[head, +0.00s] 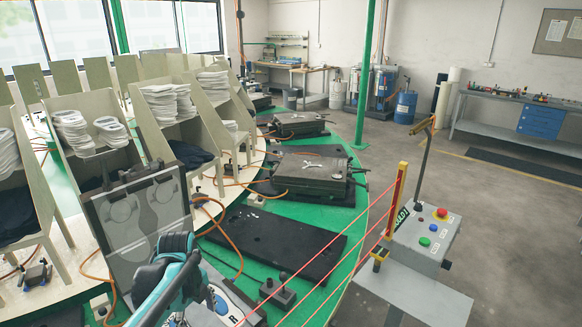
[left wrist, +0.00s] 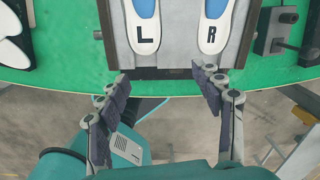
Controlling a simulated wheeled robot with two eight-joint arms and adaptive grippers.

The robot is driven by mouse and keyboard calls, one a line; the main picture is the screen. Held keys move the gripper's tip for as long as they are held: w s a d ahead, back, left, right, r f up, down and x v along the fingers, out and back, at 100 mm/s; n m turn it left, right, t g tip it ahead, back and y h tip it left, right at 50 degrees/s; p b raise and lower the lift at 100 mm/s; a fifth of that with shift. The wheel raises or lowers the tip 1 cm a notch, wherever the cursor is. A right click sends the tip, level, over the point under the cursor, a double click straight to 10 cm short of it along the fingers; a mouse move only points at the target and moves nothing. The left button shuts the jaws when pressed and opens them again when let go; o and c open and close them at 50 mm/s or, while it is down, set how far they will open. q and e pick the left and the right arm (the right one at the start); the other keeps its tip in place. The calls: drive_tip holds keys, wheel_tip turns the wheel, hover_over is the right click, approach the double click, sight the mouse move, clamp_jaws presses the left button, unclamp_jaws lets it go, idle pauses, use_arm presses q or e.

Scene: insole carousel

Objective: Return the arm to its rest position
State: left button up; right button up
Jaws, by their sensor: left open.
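My left gripper (left wrist: 161,80) is open and empty in the left wrist view, its two dark-padded fingers apart. Beyond the fingertips is a grey mould base (left wrist: 178,55) holding a left insole (left wrist: 145,22) marked L and a right insole (left wrist: 213,22) marked R, both white and blue. In the head view my teal and black left arm (head: 178,265) rises at the bottom, and the gripper's fingers cannot be made out. The mould's raised lid (head: 148,212) with foot shapes stands behind the arm. My right gripper is in neither view.
The green carousel table (head: 331,208) carries closed moulds (head: 312,175) and a black plate (head: 275,240). Wooden racks (head: 100,150) with insole stacks stand left. A control box (head: 425,235) and red light beams are on the right. Grey floor beyond is open.

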use_arm(q)
drive_tip(key=s+d+r+n+t, duration=0.1)
drive_tip(key=s+d+n+t, duration=0.1)
drive_tip(key=s+n, duration=0.5)
drive_tip(key=s+d+r+n+t, duration=0.1)
drive_tip(key=s+d+n+t, duration=0.2)
drive_tip(key=n, duration=1.4)
drive_tip(key=s+t, duration=0.1)
drive_tip(key=s, duration=0.3)
drive_tip(key=shift+s+d+r+t, duration=0.2)
drive_tip(key=shift+d+r+t, duration=0.1)
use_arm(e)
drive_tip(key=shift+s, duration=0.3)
